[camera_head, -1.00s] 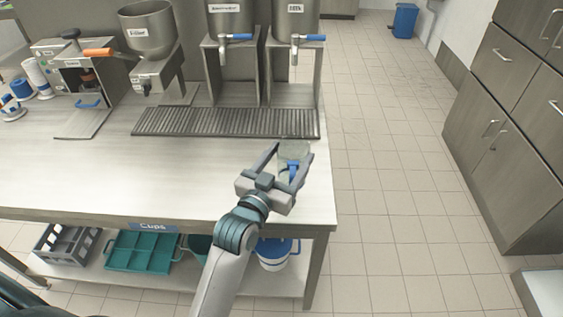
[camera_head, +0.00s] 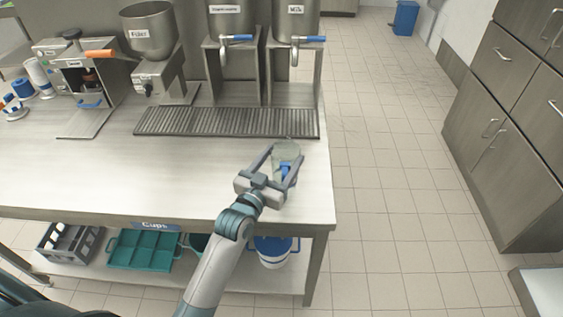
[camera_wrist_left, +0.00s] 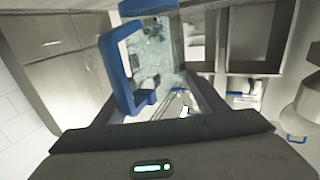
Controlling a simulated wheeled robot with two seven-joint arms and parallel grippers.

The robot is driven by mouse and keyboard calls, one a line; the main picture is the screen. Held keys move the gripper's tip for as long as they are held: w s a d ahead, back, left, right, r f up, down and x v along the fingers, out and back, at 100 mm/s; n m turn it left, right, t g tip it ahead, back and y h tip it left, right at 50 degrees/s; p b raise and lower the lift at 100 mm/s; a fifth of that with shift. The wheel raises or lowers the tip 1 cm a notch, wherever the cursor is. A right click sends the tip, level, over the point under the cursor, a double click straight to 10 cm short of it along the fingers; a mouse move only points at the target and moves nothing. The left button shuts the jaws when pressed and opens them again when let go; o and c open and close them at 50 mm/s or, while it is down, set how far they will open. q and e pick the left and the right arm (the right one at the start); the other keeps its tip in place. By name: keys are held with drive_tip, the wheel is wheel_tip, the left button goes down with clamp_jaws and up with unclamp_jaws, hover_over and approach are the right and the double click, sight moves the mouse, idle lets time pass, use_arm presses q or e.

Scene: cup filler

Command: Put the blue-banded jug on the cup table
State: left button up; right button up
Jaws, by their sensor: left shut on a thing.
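The blue-banded jug (camera_head: 287,150) is clear with a blue handle. My left gripper (camera_head: 284,163) is shut on it over the right end of the cup table (camera_head: 90,180), whose front edge bears a "Cups" sign (camera_head: 155,226). Whether the jug touches the tabletop cannot be told. In the left wrist view the jug (camera_wrist_left: 160,50) shows its blue handle and blue band close in front of the gripper. My right gripper is in neither view.
A slatted drip tray (camera_head: 225,122) lies behind the jug, below two dispensers with blue-handled taps (camera_head: 312,39). A filter grinder (camera_head: 148,35) stands left. The tabletop left of the gripper is clear. A lower shelf holds a green tray (camera_head: 145,250) and a white bucket (camera_head: 272,252).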

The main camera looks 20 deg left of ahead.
use_arm(q)
drive_tip(key=shift+f, duration=0.85)
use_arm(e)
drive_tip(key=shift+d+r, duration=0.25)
use_arm(q)
drive_tip(key=shift+f, duration=0.25)
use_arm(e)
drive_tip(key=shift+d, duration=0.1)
use_arm(q)
drive_tip(key=o, duration=1.4)
drive_tip(key=shift+o, duration=0.2)
drive_tip(key=shift+r, duration=0.2)
